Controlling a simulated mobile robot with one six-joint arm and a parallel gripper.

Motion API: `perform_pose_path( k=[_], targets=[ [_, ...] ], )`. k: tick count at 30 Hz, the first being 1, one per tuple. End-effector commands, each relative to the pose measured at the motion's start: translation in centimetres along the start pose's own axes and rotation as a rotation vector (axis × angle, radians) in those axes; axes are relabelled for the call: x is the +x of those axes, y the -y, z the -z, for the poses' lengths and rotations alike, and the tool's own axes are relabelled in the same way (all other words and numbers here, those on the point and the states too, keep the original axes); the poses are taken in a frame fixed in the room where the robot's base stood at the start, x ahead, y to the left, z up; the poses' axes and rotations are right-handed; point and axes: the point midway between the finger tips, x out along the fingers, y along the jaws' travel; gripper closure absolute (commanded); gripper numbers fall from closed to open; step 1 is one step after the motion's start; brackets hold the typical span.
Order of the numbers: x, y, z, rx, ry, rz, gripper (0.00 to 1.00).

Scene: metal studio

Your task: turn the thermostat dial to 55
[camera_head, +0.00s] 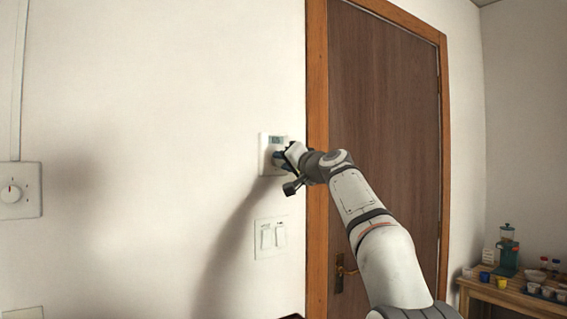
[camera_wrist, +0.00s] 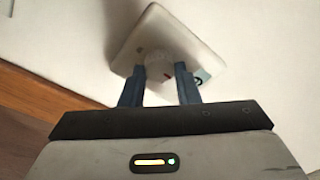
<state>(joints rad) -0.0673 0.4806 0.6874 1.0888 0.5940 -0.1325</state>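The thermostat is a white wall plate (camera_head: 265,141) left of the door frame, largely behind my gripper in the head view. Its small display (camera_head: 276,140) has digits too small to read; the display also shows in the wrist view (camera_wrist: 202,77). In the wrist view the round pale dial (camera_wrist: 158,68) with a red mark sits between the two blue fingers of my gripper (camera_wrist: 159,72). The fingertips flank the dial closely on both sides. I cannot tell whether they press on it. In the head view my gripper (camera_head: 279,158) is at the thermostat.
A double light switch (camera_head: 270,237) is just below. A brown door (camera_head: 385,130) with an orange-brown frame (camera_head: 317,120) stands right. A wooden table (camera_head: 500,292) with cups is at lower right.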

Motion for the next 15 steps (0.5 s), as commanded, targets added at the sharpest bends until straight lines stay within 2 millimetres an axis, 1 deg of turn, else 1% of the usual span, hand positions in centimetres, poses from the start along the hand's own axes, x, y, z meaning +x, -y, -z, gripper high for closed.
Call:
perform_pose_path(
  k=[1,8,15],
  targets=[
    [0.07,-0.10,-0.15,0.001,0.004,-0.001,0.68],
    [0.04,-0.02,-0.08,0.001,0.002,0.000,0.49],
    [-0.07,0.00,-0.06,0.001,0.001,0.000,0.49]
  ],
)
